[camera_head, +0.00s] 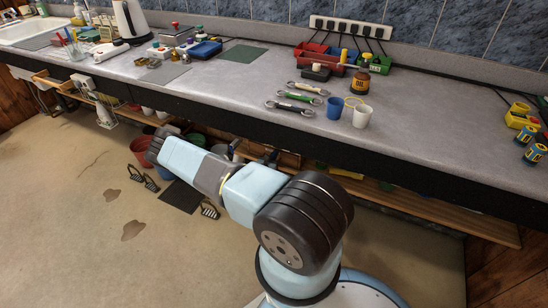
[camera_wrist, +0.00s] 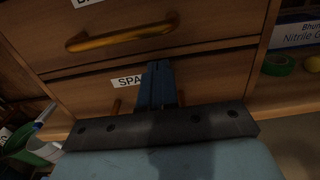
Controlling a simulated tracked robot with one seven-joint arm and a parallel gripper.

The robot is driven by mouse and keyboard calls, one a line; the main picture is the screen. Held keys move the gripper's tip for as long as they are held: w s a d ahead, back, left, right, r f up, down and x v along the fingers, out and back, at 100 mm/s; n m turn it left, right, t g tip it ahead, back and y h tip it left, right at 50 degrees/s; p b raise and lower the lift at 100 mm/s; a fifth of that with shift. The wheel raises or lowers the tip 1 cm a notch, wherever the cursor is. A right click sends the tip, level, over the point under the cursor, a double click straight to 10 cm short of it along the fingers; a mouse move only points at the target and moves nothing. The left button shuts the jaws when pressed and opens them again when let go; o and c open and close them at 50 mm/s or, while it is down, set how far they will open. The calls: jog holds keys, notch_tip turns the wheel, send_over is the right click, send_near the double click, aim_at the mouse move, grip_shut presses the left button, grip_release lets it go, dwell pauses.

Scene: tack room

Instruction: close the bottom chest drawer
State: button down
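In the wrist view the wooden chest fills the middle. An upper drawer (camera_wrist: 120,38) has a brass bar handle (camera_wrist: 122,36) and a partly cut-off white label. Below it is the bottom-most visible drawer front (camera_wrist: 215,75), with a white label reading "SPA" before my fingers cover the rest. Short orange-brown handle parts (camera_wrist: 116,106) show on both sides of my fingers; the rest of that handle is hidden. My gripper (camera_wrist: 158,68) has its two dark blue fingers together, in front of this drawer. Contact and how far the drawer stands out cannot be told. The head view does not clearly show the chest.
In the head view a long grey workbench (camera_head: 230,95) runs above a low wooden shelf (camera_head: 440,212); my arm reaches towards its underside. A green tape roll (camera_wrist: 278,65) and glove box (camera_wrist: 303,33) stand right of the chest.

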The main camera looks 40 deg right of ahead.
jog(key=v, duration=1.3)
jog(key=shift+s+a, duration=0.2)
jog(key=shift+a, duration=0.15)
